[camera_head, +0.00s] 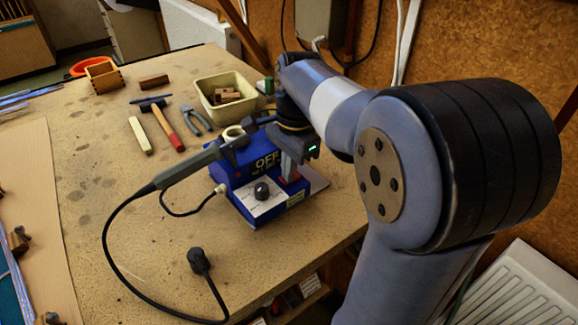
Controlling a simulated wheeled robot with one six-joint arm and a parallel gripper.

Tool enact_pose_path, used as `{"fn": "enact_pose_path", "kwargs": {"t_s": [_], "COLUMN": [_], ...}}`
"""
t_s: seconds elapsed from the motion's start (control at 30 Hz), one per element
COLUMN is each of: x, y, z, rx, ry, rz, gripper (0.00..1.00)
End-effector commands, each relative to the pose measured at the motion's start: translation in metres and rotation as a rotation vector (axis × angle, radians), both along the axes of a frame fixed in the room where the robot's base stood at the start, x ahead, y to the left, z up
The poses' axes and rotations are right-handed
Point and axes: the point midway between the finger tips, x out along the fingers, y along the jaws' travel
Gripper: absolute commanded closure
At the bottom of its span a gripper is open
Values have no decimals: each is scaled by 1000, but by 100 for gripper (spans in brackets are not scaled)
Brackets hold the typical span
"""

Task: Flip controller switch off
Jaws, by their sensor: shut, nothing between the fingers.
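The controller (241,183) is a blue box with white "OFF" lettering on top and a pale front panel carrying a black knob (261,191). It stands near the bench's right edge. My gripper (289,174) comes down from the upper right over the right part of the box, with its shut fingers pointing down.
A soldering iron (186,166) rests at the controller's left, its black cable looping over the bench (165,235). A black plug (199,261) stands in front. A cream tub (224,83), pliers (196,118) and a hammer (165,127) lie behind. A corkboard wall is to the right.

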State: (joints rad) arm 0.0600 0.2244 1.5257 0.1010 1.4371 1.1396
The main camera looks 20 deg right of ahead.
Motion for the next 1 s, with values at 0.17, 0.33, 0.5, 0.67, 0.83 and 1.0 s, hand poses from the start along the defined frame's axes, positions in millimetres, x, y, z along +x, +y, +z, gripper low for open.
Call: {"fn": "enact_pose_path", "kwargs": {"t_s": [0.17,0.33,0.5,0.67,0.83,1.0], "x": [-1,-1,1,3,5,5], "y": [2,1,-4,-11,-14,-14], "z": [-5,-5,-4,-2,-2,-2], "rx": [-40,-40,-41,-42,-42,-40], "ry": [-13,-10,-8,-9,-10,-12], "rz": [0,-1,-1,-2,0,0], "gripper": [100,100,100,100,100,100]}}
